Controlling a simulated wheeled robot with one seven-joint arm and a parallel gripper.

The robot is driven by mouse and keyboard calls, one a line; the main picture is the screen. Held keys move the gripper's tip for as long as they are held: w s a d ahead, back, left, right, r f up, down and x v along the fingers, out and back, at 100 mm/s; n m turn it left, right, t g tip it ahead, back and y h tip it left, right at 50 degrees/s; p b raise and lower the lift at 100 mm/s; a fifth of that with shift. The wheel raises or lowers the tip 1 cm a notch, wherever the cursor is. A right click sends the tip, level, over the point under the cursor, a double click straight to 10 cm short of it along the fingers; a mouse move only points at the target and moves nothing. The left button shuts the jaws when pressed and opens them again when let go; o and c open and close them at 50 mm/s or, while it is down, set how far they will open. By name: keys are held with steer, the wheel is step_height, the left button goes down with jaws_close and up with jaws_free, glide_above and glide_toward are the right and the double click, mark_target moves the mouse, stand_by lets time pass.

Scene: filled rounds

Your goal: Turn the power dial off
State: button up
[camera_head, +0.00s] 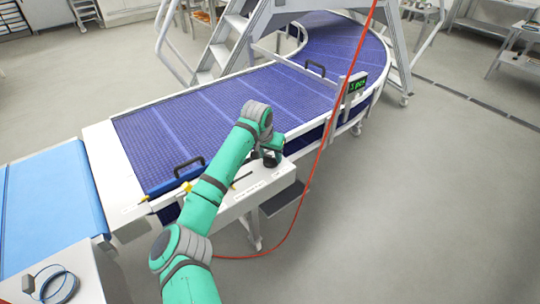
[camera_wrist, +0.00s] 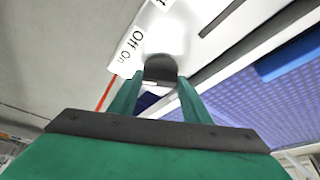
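The power dial (camera_wrist: 160,68) is a dark grey rounded knob on a white panel, seen in the wrist view beside a white label (camera_wrist: 128,52) reading "Off" and "On". My gripper (camera_wrist: 161,78) has its two green fingers apart, one on each side of the dial, with the tips close to its sides. I cannot tell whether they touch it. In the head view my gripper (camera_head: 270,158) is over the white control box (camera_head: 268,182) on the conveyor's near side, and my arm's end hides the dial there. The dial's exact setting is not clear.
A curved conveyor with a blue mesh belt (camera_head: 215,110) runs behind the box. A red cable (camera_head: 322,150) hangs down near the box's right side. A green-lit display (camera_head: 357,83) stands on the conveyor's edge.

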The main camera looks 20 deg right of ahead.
steer(key=shift+m, duration=0.4)
steer(key=m+g, duration=0.1)
steer(key=m, duration=0.2)
steer(key=m+g+h, duration=0.1)
steer(key=m, duration=0.1)
steer(key=shift+w+m+h, duration=0.2)
steer(key=shift+m+h, duration=0.1)
steer(key=shift+m, duration=0.1)
steer(key=m+g, duration=0.2)
steer(key=m, duration=0.3)
steer(key=shift+w+r, duration=0.1)
steer(key=shift+w, duration=0.05)
steer(key=shift+m, duration=0.3)
steer(key=o, duration=1.1)
steer(key=v, duration=1)
steer(key=shift+w+a+r, duration=0.15)
steer(key=shift+a+r, duration=0.1)
steer(key=shift+r, duration=0.05)
